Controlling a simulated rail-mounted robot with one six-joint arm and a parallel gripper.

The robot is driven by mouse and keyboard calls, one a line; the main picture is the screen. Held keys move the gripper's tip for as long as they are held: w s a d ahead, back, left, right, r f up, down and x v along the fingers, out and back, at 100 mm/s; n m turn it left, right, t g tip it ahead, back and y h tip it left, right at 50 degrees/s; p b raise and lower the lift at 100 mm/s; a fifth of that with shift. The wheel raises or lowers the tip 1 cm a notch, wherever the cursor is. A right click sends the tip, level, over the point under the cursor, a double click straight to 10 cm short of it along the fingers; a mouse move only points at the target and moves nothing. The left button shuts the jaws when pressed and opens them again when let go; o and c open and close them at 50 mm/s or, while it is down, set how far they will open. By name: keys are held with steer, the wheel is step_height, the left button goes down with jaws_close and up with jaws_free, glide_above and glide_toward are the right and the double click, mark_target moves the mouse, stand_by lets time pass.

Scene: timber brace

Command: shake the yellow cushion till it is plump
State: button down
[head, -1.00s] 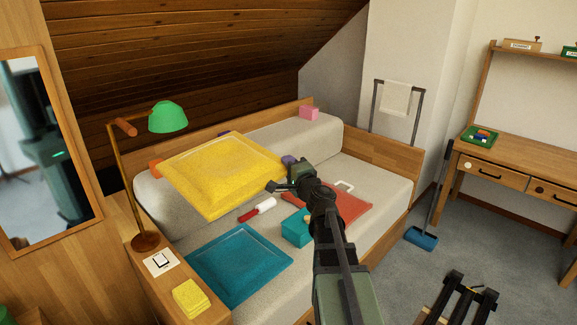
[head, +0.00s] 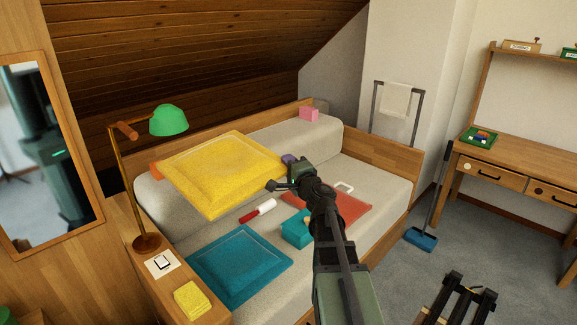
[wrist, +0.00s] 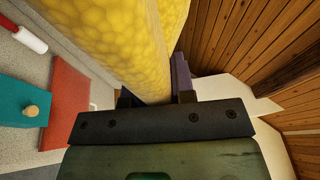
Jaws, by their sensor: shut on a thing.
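The yellow cushion (head: 222,172) is held up above the daybed, tilted, with its broad face toward the head camera. My gripper (head: 277,186) is shut on its right corner. In the wrist view the cushion (wrist: 115,35) rises from between the jaws (wrist: 157,98) and fills the upper middle. Its face looks fuller than in the earlier frame, with a raised middle inside a flat border. The cushion's underside is hidden in the head view.
On the daybed (head: 372,178) lie a teal cushion (head: 240,264), a lint roller (head: 258,210), a teal box (head: 296,229) and a red flat item (head: 345,210). A pink block (head: 309,114) sits on the bolster.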

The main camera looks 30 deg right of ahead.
step_height(320, 180, up, 6)
steer(key=p, duration=0.4)
steer(key=shift+r, duration=0.2)
step_height(320, 180, down, 8)
steer(key=b, duration=0.8)
steer(key=shift+f, duration=0.25)
step_height(320, 180, up, 9)
steer(key=p, duration=0.8)
steer(key=shift+f, duration=0.2)
steer(key=shift+f+b, duration=3.7)
steer(key=shift+f, duration=0.25)
